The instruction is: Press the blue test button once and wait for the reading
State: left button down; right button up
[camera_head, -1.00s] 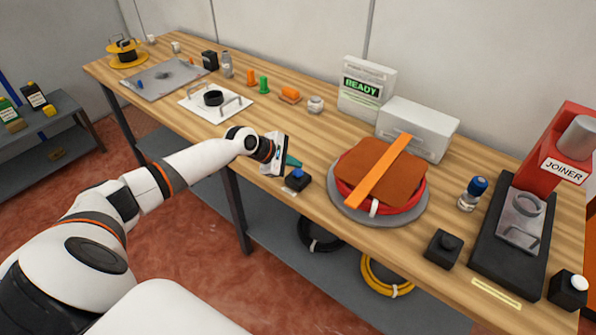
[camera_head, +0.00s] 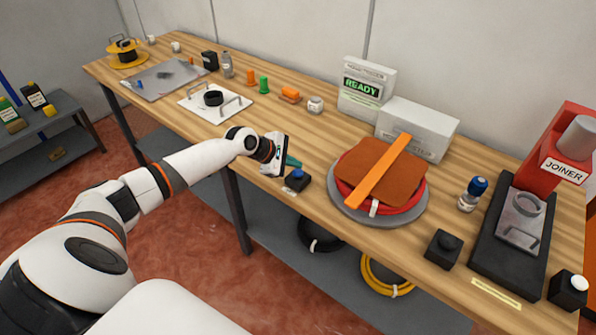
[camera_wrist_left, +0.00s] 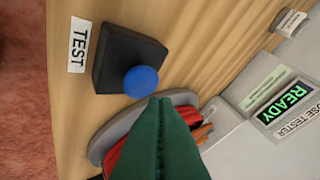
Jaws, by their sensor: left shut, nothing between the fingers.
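The blue test button (camera_head: 298,174) sits on a black box (camera_head: 298,184) near the table's front edge. The button also shows in the left wrist view (camera_wrist_left: 141,81), with a "TEST" label (camera_wrist_left: 78,45) beside its box. My left gripper (camera_head: 292,162) is shut and empty, just behind and above the button in the head view. Its green fingers (camera_wrist_left: 160,135) are together in the left wrist view, with the tips close to the button. I cannot tell whether they touch it. The tester's display (camera_head: 362,88) reads "READY" in green. My right gripper is not in view.
Right of the button is a grey round plate (camera_head: 340,204) bearing a red coil, a brown pad and an orange bar. A white box (camera_head: 418,128) stands behind it.

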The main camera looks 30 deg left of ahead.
aim_at(294, 173)
pick_arm(q)
jog(key=shift+f, duration=0.15)
dwell(0.3)
jog(key=shift+f, duration=0.25)
jog(key=shift+f, duration=0.65)
dwell(0.8)
jog(key=shift+r+p, duration=1.05)
jog(key=shift+p, duration=0.35)
notch_tip(294, 173, up, 5)
jog(key=p, duration=0.6)
